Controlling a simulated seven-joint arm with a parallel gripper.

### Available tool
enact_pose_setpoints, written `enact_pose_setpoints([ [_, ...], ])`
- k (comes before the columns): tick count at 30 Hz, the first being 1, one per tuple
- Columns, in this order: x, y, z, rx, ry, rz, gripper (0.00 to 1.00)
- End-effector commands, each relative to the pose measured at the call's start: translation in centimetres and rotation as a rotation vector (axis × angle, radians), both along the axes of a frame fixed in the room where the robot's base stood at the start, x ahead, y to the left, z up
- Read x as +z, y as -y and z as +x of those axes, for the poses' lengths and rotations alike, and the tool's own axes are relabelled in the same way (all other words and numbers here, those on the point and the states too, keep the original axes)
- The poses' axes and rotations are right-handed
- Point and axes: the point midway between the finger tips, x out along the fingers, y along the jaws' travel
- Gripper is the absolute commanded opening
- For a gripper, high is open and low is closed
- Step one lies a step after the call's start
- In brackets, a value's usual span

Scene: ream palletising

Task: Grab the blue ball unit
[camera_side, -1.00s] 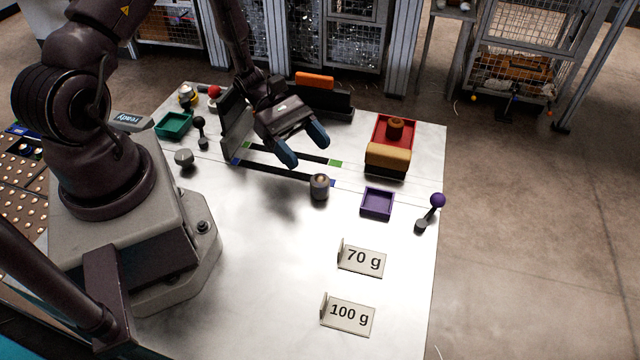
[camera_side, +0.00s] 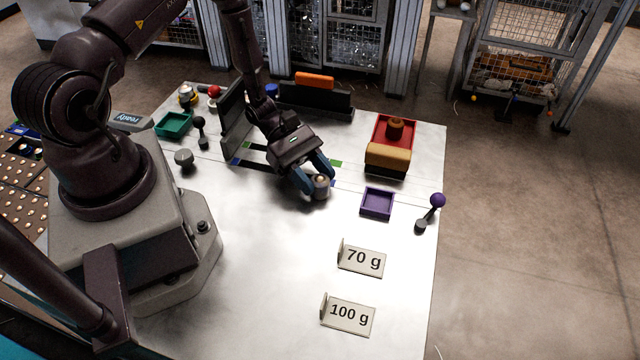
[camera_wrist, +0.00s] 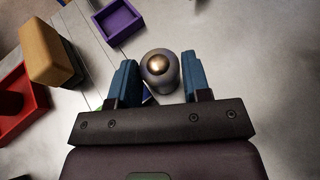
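A grey cylinder with a shiny brassy top (camera_side: 321,187) stands upright on the table; it also shows in the wrist view (camera_wrist: 160,70). My gripper (camera_side: 314,178) is low over it, its two blue fingers on either side. In the wrist view my gripper (camera_wrist: 159,78) is open, with narrow gaps beside the cylinder. A small blue thing (camera_side: 271,90) shows at the back of the table, left of a dark block, partly hidden by my arm; I cannot tell whether it is a ball.
A purple tray (camera_side: 377,203) is just right of the cylinder, with a purple ball on a stick (camera_side: 437,200) beyond it. A red tray (camera_side: 394,129) and tan block (camera_side: 388,158) are behind. The 70 g (camera_side: 362,259) and 100 g (camera_side: 349,314) signs stand in front.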

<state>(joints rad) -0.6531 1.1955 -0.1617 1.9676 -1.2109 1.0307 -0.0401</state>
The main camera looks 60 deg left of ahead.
Motion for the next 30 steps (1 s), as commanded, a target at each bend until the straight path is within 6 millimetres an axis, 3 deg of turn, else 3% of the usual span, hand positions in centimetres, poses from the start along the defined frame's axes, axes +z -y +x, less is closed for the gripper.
enact_pose_setpoints([
  [1, 0.0, 0.0, 0.0, 0.000, 0.000, 0.000, 0.33],
  [4, 0.0, 0.0, 0.0, 0.000, 0.000, 0.000, 0.12],
  [16, 0.9, -0.1, 0.1, 0.000, 0.003, 0.000, 0.12],
  [30, 8.6, -0.1, 0.0, 0.000, 0.003, 0.001, 0.12],
])
